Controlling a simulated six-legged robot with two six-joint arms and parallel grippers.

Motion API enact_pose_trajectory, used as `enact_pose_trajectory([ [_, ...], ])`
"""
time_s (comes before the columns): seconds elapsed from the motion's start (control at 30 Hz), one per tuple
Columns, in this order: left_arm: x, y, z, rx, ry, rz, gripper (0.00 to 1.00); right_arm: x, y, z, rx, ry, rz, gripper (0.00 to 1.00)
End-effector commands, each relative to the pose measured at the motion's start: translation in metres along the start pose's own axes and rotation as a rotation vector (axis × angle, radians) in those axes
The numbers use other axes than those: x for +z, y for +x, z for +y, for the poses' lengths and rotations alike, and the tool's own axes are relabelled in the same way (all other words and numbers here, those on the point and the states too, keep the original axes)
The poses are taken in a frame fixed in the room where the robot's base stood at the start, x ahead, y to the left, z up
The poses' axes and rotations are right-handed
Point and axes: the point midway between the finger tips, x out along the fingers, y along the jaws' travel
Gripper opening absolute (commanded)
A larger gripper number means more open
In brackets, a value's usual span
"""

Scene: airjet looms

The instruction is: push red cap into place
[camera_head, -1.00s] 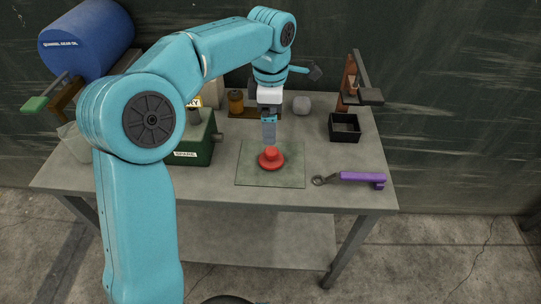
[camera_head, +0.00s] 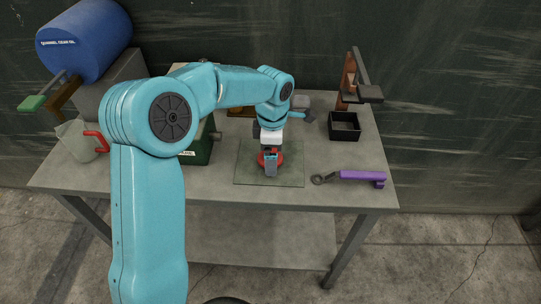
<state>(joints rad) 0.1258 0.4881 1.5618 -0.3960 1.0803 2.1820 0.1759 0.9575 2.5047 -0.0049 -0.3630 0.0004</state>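The red cap (camera_head: 279,157) sits on the green mat (camera_head: 250,173) near the front middle of the workbench. It is mostly hidden behind my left gripper, with red showing on both sides. My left gripper (camera_head: 271,172) reaches down in front of and over the cap, its fingers together as one narrow block. Nothing shows held in it. I cannot tell whether the fingertips touch the cap. My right gripper is not in view.
A wrench with a purple handle (camera_head: 357,176) lies right of the mat, a black open box (camera_head: 344,127) behind it. A green box (camera_head: 199,152) and a clear jug with a red handle (camera_head: 77,142) stand left. A blue drum (camera_head: 85,40) is at the back left.

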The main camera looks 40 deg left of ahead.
Motion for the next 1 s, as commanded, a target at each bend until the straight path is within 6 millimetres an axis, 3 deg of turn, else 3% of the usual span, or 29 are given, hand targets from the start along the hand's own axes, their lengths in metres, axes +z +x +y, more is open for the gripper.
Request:
enact_pose_trajectory([
  [0.07, 0.000, 0.000, 0.000, 0.000, 0.000, 0.000, 0.96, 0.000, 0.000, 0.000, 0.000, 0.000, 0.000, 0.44],
  [0.23, 0.000, -0.001, 0.000, 0.000, 0.000, 0.000, 0.41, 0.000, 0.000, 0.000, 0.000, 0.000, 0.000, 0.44],
  [0.3, 0.000, -0.001, 0.000, 0.000, 0.000, 0.000, 0.34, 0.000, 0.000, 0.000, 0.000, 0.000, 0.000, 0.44],
  [0.57, 0.000, -0.003, 0.000, 0.001, 0.000, -0.001, 0.34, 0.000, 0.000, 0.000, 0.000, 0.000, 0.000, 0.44],
  [0.73, 0.001, -0.018, 0.001, 0.003, 0.000, -0.001, 0.34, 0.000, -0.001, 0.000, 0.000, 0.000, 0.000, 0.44],
  [0.87, 0.001, -0.046, 0.001, 0.006, 0.001, -0.002, 0.34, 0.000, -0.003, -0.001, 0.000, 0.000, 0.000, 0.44],
  [1.0, 0.001, -0.089, 0.001, 0.007, 0.000, -0.004, 0.34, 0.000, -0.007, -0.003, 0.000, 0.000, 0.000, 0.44],
])
